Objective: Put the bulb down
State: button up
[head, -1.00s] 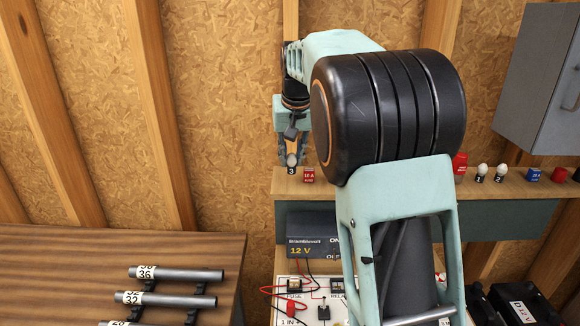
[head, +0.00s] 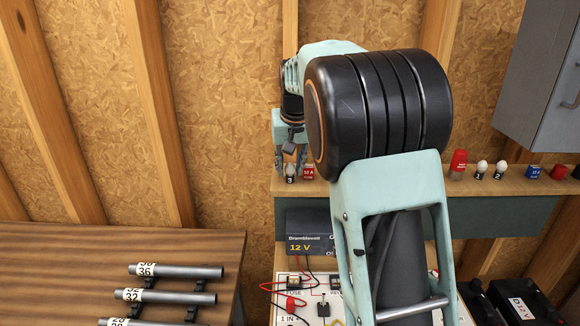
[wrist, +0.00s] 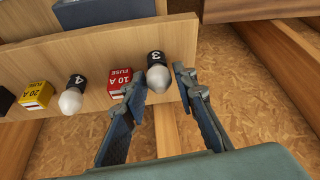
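The bulb marked 3 (wrist: 158,77) has a white globe on a black base. It stands upright on the wooden shelf (wrist: 182,32), near its end, beside a red 10 A fuse (wrist: 119,83). In the head view the bulb (head: 290,170) is at the shelf's left end, just below my fingertips. My gripper (wrist: 162,80) is open, with one finger on each side of the bulb. The gaps between fingers and globe look narrow. In the head view my gripper (head: 291,158) is partly hidden by its own links.
Along the shelf stand bulb 4 (wrist: 71,100), a yellow 20 A fuse (wrist: 36,95), and, further right, a red item (head: 459,164), two more bulbs and a blue fuse (head: 533,172). A 12 V unit (head: 308,244) sits below. A wooden bench (head: 80,270) holds tubes at left.

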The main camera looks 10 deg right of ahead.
jog(key=shift+s+r, duration=0.1)
jog(key=shift+r, duration=0.5)
jog(key=v, duration=1.1)
jog(key=shift+s, duration=0.15)
